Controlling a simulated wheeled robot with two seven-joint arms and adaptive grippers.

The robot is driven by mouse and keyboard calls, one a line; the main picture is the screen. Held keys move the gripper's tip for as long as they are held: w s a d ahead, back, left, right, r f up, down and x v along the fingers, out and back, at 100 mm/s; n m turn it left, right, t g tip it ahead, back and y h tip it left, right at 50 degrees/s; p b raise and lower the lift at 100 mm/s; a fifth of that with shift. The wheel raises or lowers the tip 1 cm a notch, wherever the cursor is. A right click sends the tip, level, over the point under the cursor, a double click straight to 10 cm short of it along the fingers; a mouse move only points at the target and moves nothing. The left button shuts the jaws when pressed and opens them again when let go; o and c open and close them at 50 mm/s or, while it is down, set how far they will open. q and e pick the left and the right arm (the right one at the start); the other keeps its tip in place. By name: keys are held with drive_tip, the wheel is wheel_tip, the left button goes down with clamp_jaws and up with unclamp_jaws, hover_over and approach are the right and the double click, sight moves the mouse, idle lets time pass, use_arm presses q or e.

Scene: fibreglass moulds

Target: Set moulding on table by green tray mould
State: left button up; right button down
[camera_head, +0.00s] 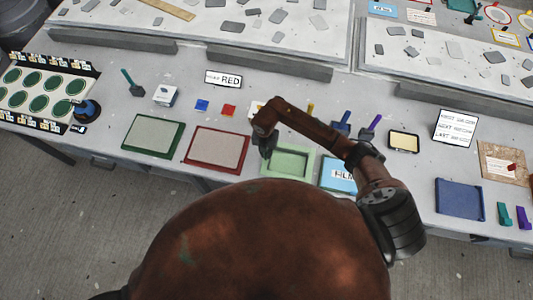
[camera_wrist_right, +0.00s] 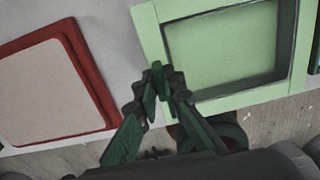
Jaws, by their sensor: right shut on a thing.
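The light green tray mould (camera_head: 285,174) lies flat on the grey table (camera_head: 340,88), partly behind my right arm. In the right wrist view its pale green rim (camera_wrist_right: 149,32) surrounds a recessed floor. My right gripper (camera_head: 266,148) is over the tray's left side in the head view. In the right wrist view the gripper (camera_wrist_right: 162,82) is shut on a small dark green piece, seemingly the moulding (camera_wrist_right: 162,75), by the tray's lower left corner. Whether the piece touches the table or tray I cannot tell. My left gripper is not in view.
A red-framed tray (camera_head: 215,150) lies just left of the green one, with a narrow bare strip between. A blue FILM tray (camera_head: 337,176) is close on the right. Small coloured pieces and a RED sign (camera_head: 223,79) stand behind. The table's front edge is close.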

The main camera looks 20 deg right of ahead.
drive_tip(key=shift+f, duration=0.7)
drive_tip(key=shift+f, duration=0.2)
drive_tip(key=c, duration=2)
unclamp_jaws()
drive_tip(key=shift+c, duration=0.2)
drive_tip(key=shift+r, duration=0.15)
